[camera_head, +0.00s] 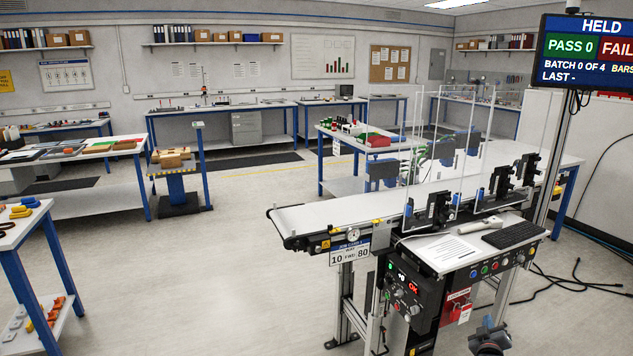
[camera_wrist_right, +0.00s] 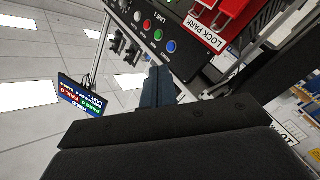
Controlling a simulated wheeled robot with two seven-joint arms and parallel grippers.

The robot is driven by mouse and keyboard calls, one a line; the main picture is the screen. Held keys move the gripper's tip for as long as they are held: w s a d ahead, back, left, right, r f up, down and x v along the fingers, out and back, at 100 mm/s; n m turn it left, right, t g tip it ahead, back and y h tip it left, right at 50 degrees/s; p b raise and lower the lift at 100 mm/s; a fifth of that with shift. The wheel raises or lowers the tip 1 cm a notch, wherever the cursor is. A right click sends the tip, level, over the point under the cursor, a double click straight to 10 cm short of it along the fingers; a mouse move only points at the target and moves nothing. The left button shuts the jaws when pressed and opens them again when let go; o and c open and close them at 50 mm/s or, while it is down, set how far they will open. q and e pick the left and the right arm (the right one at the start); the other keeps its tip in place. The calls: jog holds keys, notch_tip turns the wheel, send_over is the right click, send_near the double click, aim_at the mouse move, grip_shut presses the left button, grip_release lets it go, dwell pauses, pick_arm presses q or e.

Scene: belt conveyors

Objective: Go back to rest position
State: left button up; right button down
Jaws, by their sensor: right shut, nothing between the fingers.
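My right gripper (camera_head: 489,330) shows at the bottom edge of the head view, right of centre, in front of the conveyor's control panel. Its fingers are together with nothing between them. In the right wrist view the shut fingers (camera_wrist_right: 157,88) point toward the panel with its coloured buttons (camera_wrist_right: 158,30), apart from it as far as I can tell. Most of my right arm is out of the head view. My left gripper is in neither view.
The belt conveyor (camera_head: 330,213) stands ahead, with clear guards, a control box (camera_head: 404,290) and a red lock tag (camera_head: 457,306). A monitor (camera_head: 590,50) reading HELD is at upper right. Cables (camera_head: 560,287) lie on the floor at right. The floor at left centre (camera_head: 190,270) is clear.

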jog(key=s+a+f+m+g+y, duration=0.1)
jog(key=s+a+f+g+y, duration=0.15)
jog(key=s+a+f, duration=0.4)
jog(key=s+a+f+m+g+y, duration=0.2)
jog(key=s+a+f+g, duration=0.2)
jog(key=a, duration=0.5)
jog(key=s+a+f+m+g+y, duration=0.1)
jog(key=s+a+f+g+y, duration=0.15)
jog(key=s+a+f, duration=0.35)
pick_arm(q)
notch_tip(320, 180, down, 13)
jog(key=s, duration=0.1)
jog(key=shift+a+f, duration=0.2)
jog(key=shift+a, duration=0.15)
pick_arm(e)
jog(key=s+a+f+g, duration=0.2)
jog(key=s+a+f, duration=0.3)
jog(key=s, duration=0.6)
jog(key=s+a+f+n+g, duration=0.1)
jog(key=s+a+f, duration=0.3)
jog(key=s, duration=0.8)
jog(key=s+a+f+n+g+y, duration=0.1)
jog(key=s+a+f+g, duration=0.2)
jog(key=s+a+f, duration=0.2)
jog(key=s+f, duration=0.3)
jog(key=s, duration=0.4)
jog(key=shift+s+a+f, duration=0.25)
jog(key=shift+a+f, duration=0.05)
jog(key=shift+f, duration=0.05)
